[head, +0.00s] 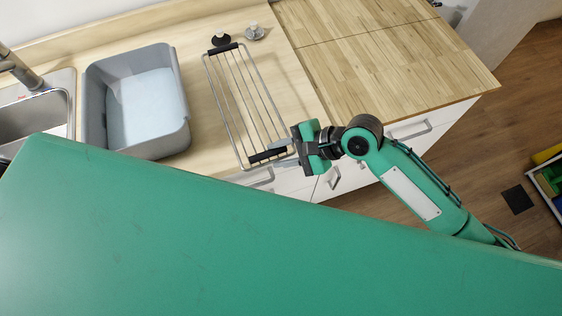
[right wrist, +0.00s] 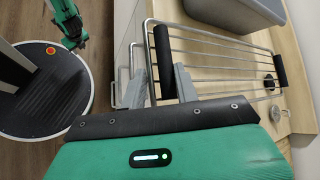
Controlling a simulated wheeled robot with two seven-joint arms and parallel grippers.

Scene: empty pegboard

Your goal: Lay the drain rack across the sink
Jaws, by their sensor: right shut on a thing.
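The drain rack (head: 233,84) is a wire frame with a black bar at each end. In the head view it is over the wooden counter right of the grey tub, its near end at the front edge. I cannot tell whether it touches the counter. My right gripper (head: 283,153) is shut on the near end, by the black bar (right wrist: 164,62) seen between the fingers in the right wrist view. The sink (head: 36,115) is at the far left, partly cut off by the frame and my green body. My left arm shows small in the right wrist view; its fingers are unclear.
A grey tub (head: 94,110) stands between the sink and the rack. A black knob-like item (head: 221,39) and a metal one (head: 254,32) sit beyond the rack. A faucet (head: 17,68) rises behind the sink. The butcher-block counter (head: 400,65) at right is clear.

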